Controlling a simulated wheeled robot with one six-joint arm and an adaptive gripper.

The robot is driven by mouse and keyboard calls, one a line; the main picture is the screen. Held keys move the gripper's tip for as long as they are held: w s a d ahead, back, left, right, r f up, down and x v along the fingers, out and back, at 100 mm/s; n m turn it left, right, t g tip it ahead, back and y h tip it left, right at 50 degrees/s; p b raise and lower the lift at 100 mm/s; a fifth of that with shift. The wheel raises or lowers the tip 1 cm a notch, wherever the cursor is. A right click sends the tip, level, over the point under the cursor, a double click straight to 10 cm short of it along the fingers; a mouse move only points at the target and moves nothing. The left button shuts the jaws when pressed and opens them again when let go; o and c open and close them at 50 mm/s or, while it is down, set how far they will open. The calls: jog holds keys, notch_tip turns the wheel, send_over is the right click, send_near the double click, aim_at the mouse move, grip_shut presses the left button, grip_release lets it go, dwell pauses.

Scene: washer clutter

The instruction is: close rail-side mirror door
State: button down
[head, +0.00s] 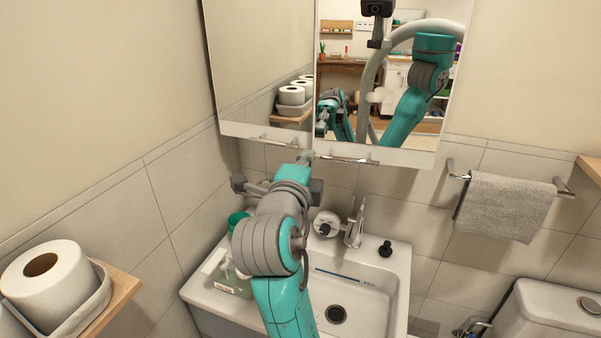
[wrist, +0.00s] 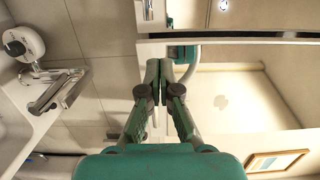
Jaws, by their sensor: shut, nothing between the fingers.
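The rail-side mirror door (head: 390,75) is the right one of two mirror doors above the basin, on the side of the towel rail. A bar handle (head: 346,160) runs along its lower edge. In the wrist view, this mirror door (wrist: 240,100) fills the right side, and a dark band with a pale edge separates it from the other door. I cannot tell how far it stands open. My gripper (wrist: 165,66) is shut and empty, with its tips close to that seam. In the head view, my arm mostly hides my gripper; contact is unclear.
The left mirror door (head: 260,60) has its own handle (head: 274,142). Below are the basin (head: 365,290), tap (head: 355,225) and a soap bottle (head: 235,280). A grey towel (head: 503,205) hangs at right. A toilet roll (head: 48,285) sits on a shelf at left.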

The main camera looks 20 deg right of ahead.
aim_at(314, 143)
jog(key=shift+x, duration=2.65)
jog(key=shift+x, duration=0.95)
jog(key=shift+a, duration=0.1)
